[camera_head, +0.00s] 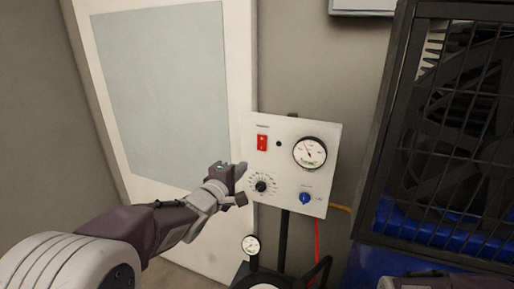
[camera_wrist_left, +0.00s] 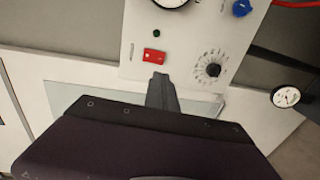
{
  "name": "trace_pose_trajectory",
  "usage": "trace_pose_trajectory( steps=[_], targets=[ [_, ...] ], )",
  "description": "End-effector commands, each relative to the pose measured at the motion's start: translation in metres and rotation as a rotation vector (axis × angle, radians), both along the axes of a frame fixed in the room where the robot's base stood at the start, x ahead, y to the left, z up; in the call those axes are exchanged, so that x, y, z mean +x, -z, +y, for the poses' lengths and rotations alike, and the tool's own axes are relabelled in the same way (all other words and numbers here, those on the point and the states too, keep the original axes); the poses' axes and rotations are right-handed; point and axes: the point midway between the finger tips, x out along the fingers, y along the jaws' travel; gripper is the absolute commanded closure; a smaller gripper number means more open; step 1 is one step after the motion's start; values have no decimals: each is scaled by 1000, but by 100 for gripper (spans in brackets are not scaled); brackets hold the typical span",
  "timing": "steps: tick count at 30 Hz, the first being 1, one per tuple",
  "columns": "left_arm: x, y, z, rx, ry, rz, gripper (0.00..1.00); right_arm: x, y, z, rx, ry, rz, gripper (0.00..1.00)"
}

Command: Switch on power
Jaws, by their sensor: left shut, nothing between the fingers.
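A white control panel (camera_head: 283,185) stands on a dark post against the wall. A red rocker switch (camera_head: 262,142) sits at its upper left, with a small dark lamp (camera_head: 278,143) beside it; in the left wrist view the lamp (camera_wrist_left: 156,33) looks dark green. My left gripper (camera_head: 241,184) is shut and empty at the panel's left edge, lower than the switch. In the left wrist view its fingertips (camera_wrist_left: 160,77) point at the panel, close to the red switch (camera_wrist_left: 154,56) in the picture; contact cannot be told.
The panel also carries a gauge (camera_head: 309,153), a black dial (camera_head: 261,186) and a blue knob (camera_head: 305,198). A smaller gauge (camera_head: 251,245) stands below. A black caged unit (camera_head: 395,120) fills the right side. A white door (camera_head: 238,60) is behind my left arm.

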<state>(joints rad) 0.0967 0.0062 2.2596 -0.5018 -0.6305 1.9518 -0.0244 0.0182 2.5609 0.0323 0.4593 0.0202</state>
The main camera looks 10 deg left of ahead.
Motion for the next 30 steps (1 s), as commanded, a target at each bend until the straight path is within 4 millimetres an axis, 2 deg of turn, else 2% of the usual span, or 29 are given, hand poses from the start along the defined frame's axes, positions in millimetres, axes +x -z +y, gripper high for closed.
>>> trace_pose_trajectory(
  steps=[8, 11, 24, 30],
  targets=[
    [6, 1, -1, 0, 0, 2, 100, 0, -2, 0, 0, 0, 0, 48],
    [21, 2, -5, 0, 1, 4, 100, 0, -6, 0, 0, 0, -1, 48],
    [111, 10, -22, 0, 0, 4, 100, 0, -48, 0, 0, 0, -1, 48],
    [133, 15, -26, 0, 0, 2, 100, 0, -58, 0, 0, 0, -1, 48]
  ],
)
